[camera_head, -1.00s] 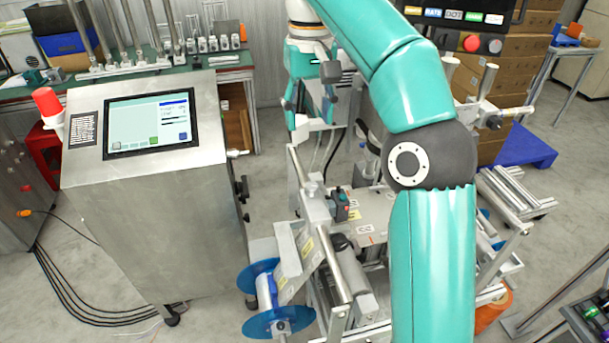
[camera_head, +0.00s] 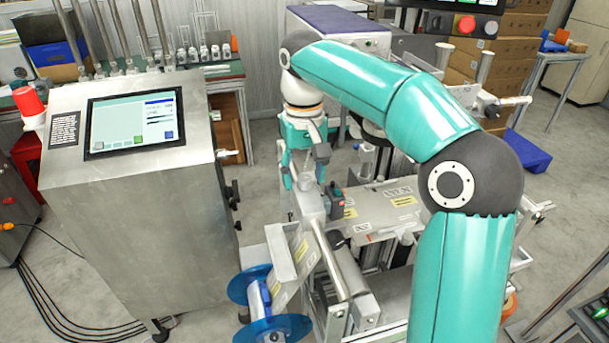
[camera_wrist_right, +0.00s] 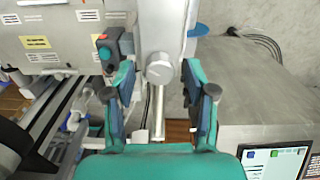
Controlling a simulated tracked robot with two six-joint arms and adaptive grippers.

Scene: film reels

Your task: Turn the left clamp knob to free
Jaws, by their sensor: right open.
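The left clamp knob (camera_wrist_right: 160,70) is a round silver-grey cap on a pale metal bar in the right wrist view. My right gripper (camera_wrist_right: 159,73) is open, with one finger on each side of the knob and a visible gap to both. In the head view my right gripper (camera_head: 304,179) points down over the pale clamp bar (camera_head: 309,207), and its fingers largely hide the knob there. I cannot tell the knob's height between the fingers. My left gripper is not in view.
A small dark box with a red side and teal button (camera_head: 335,202) stands close beside the gripper. A steel cabinet with a screen (camera_head: 135,122) is at left. A blue reel (camera_head: 280,328) sits at the front, and a labelled metal plate (camera_head: 385,207) lies to the right.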

